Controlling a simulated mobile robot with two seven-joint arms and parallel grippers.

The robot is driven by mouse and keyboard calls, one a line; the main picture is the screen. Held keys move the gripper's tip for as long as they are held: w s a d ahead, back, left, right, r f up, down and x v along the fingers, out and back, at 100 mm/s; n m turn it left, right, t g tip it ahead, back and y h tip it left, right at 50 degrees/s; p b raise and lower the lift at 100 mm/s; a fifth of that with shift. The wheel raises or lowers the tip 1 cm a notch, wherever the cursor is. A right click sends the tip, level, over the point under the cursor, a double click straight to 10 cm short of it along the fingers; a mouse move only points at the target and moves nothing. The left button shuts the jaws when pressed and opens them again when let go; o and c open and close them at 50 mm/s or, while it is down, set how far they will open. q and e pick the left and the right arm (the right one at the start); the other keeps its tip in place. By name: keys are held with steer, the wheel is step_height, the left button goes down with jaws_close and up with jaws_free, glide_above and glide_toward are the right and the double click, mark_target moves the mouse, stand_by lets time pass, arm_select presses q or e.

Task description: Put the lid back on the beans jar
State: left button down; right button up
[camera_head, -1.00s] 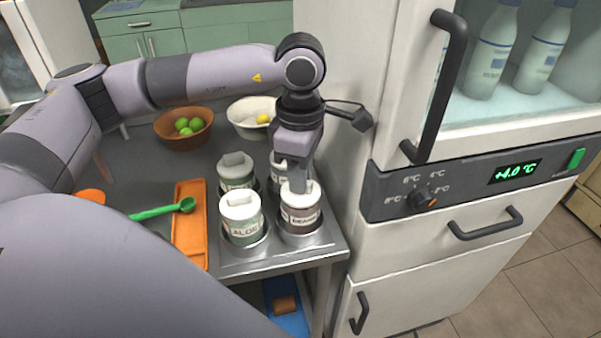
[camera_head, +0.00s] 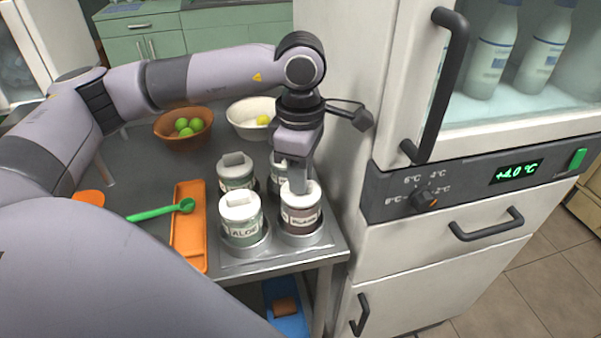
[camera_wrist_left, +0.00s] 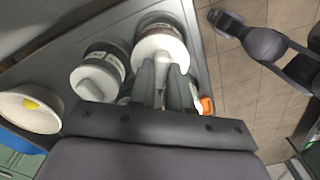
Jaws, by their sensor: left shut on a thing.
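The beans jar (camera_head: 301,217) is a dark-filled jar with a pale label, standing in the front right cup of a metal holder at the table corner. Its white lid (camera_head: 299,191) sits on top of the jar's mouth, with no clear gap visible. My left gripper (camera_head: 300,186) comes down from above, shut on the lid's raised grip. In the left wrist view, the fingers (camera_wrist_left: 166,72) close around the grip of the white lid (camera_wrist_left: 153,46) on the jar. Whether the lid is fully seated cannot be told. My right gripper is not in view.
The aloe jar (camera_head: 241,218) stands close left, with another lidded jar (camera_head: 236,171) behind it and one partly hidden behind my gripper. An orange tray (camera_head: 188,245) with a green spoon (camera_head: 165,211) lies left. Bowls stand behind; the fridge (camera_head: 400,240) is close right.

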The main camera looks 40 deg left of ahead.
arm_select(q)
steer(key=shift+f+b, duration=0.25)
steer(key=shift+b, duration=0.25)
stand_by(0.9)
stand_by(0.4)
steer(key=c, duration=0.5)
jaws_free()
steer(key=shift+r, duration=0.15)
steer(key=shift+r+p, duration=2.2)
steer(key=shift+r, duration=1.25)
